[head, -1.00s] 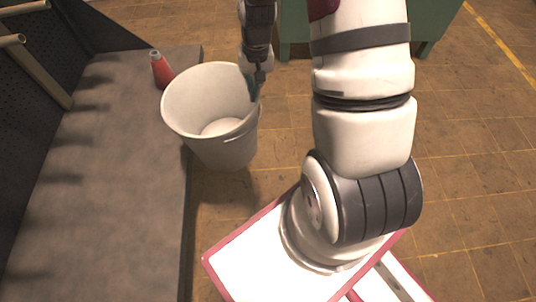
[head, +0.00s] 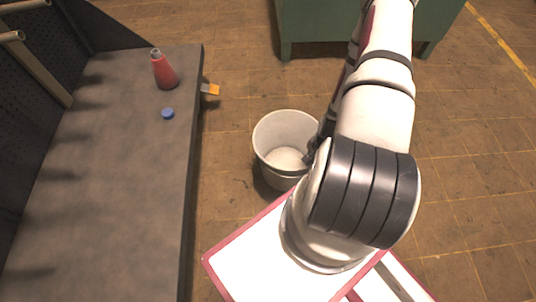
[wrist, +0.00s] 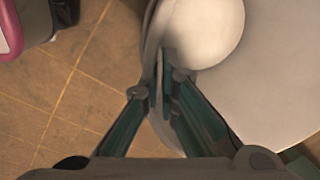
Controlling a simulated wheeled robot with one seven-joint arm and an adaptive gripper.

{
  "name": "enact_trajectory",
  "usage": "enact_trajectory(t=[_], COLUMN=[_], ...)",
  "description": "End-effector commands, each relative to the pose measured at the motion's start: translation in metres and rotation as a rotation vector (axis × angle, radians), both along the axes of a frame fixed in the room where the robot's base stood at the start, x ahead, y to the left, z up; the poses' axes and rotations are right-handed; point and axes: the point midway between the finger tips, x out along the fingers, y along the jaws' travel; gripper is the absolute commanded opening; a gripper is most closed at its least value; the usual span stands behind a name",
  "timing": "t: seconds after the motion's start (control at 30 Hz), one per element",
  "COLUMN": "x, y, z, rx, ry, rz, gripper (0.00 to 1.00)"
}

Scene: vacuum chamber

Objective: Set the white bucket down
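The white bucket (head: 262,150) is upright, open end up, low over the tiled floor between the workbench and my arm. I cannot tell whether its base touches the floor. It looks empty inside. My gripper (head: 312,152) is at the bucket's right rim, mostly hidden behind my arm in the head view. In the wrist view, the fingers of my gripper (wrist: 162,92) are closed on the bucket wall (wrist: 270,85), one on each side of the rim.
A dark workbench (head: 110,190) runs along the left. On it are a red bottle (head: 164,72) and a blue cap (head: 168,113). A green cabinet (head: 320,30) stands at the back. Floor behind the bucket is clear.

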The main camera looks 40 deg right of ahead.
Motion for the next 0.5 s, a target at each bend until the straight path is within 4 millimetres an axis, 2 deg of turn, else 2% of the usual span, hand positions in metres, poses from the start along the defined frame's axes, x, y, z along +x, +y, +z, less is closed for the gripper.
enact_trajectory(t=[0.1,0.23,0.5], x=[-0.009,-0.005,0.04], y=[0.002,0.002,-0.001], z=[-0.01,-0.014,-0.019], rx=[0.002,0.0,-0.002], ry=[-0.006,-0.008,-0.01], rz=[-0.041,-0.055,-0.052], gripper=[0.0,0.0,0.0])
